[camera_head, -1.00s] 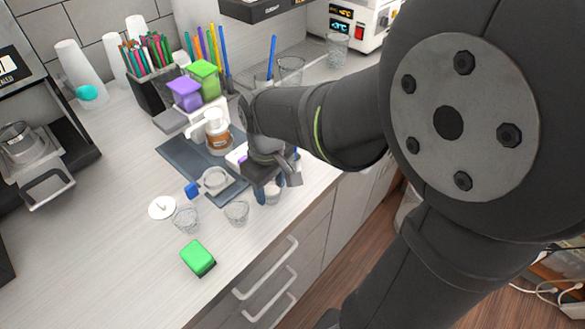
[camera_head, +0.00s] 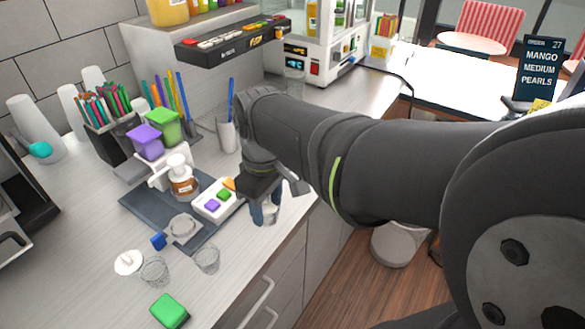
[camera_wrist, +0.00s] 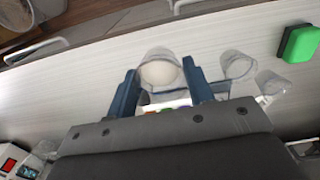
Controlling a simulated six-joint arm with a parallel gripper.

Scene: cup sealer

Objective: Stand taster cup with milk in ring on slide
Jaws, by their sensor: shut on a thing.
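My gripper (camera_head: 264,214) is at the right front of the counter, fingers pointing down. In the wrist view my gripper (camera_wrist: 160,88) is shut on a small clear taster cup (camera_wrist: 160,70) with white milk in it. The cup (camera_head: 270,212) is partly hidden by the fingers in the head view. It looks upright; I cannot tell whether it touches the counter. The ring (camera_head: 183,227) is a pale round holder on the sealer's slide, with a blue handle (camera_head: 158,241), left of my gripper. The ring looks empty.
Two clear empty cups (camera_head: 207,258) (camera_head: 154,270), a white disc (camera_head: 129,262) and a green block (camera_head: 170,310) stand at the front left. A white tray with coloured pieces (camera_head: 217,200) lies between ring and gripper.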

